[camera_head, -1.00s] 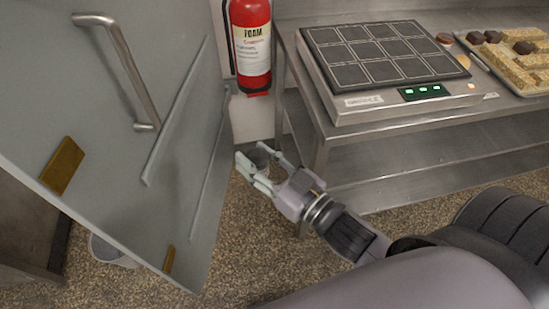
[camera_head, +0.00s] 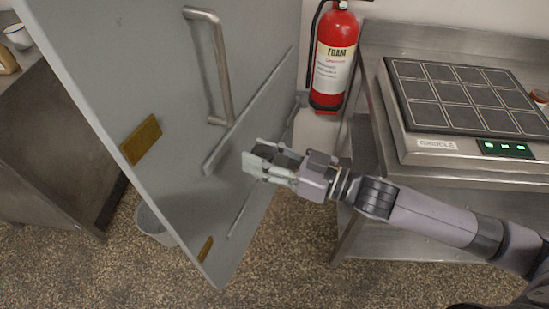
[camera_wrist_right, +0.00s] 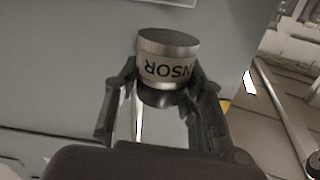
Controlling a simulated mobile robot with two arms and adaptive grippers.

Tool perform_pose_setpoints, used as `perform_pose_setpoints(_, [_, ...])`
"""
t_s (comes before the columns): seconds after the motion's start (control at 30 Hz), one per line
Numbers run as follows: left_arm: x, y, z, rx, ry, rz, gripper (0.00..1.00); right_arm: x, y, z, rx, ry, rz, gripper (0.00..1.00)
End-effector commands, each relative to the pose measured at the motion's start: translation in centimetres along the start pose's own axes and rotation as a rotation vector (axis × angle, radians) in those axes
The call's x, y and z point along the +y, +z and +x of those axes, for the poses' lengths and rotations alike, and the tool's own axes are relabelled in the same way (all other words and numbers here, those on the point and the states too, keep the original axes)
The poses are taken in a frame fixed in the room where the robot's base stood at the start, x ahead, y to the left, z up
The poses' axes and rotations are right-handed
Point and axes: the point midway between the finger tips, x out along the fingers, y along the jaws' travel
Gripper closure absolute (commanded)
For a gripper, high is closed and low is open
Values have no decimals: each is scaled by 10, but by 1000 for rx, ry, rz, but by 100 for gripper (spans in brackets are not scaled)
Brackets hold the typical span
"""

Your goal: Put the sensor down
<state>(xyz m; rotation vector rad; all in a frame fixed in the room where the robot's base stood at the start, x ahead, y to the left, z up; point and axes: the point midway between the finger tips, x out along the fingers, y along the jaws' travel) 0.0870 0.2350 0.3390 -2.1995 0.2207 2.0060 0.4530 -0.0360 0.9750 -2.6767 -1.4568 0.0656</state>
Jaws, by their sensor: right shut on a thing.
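The sensor (camera_wrist_right: 168,58) is a short metal cylinder with a silver band, dark lettering and a dark lower part. In the right wrist view it sits between the fingers of my right gripper (camera_wrist_right: 165,95), which is shut on it. In the head view my right gripper (camera_head: 268,163) is in front of the grey door panel, left of the steel table. The sensor is mostly hidden by the fingers there. My left gripper is not in view.
The grey door (camera_head: 165,95) has a long handle (camera_head: 215,75) and stands close to my right gripper. A red fire extinguisher (camera_head: 332,55) is behind. A griddle (camera_head: 465,100) rests on the steel table (camera_head: 375,110) at right. A bucket (camera_head: 150,222) stands on the floor.

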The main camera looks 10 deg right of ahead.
Motion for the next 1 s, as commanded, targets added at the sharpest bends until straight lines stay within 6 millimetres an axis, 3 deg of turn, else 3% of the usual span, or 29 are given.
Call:
perform_pose_setpoints(0.47, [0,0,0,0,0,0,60,-3,-6,17,-8,-109,-2,100])
perform_pose_setpoints(1.0, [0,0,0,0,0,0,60,4,-7,-2,-34,-367,-5,100])
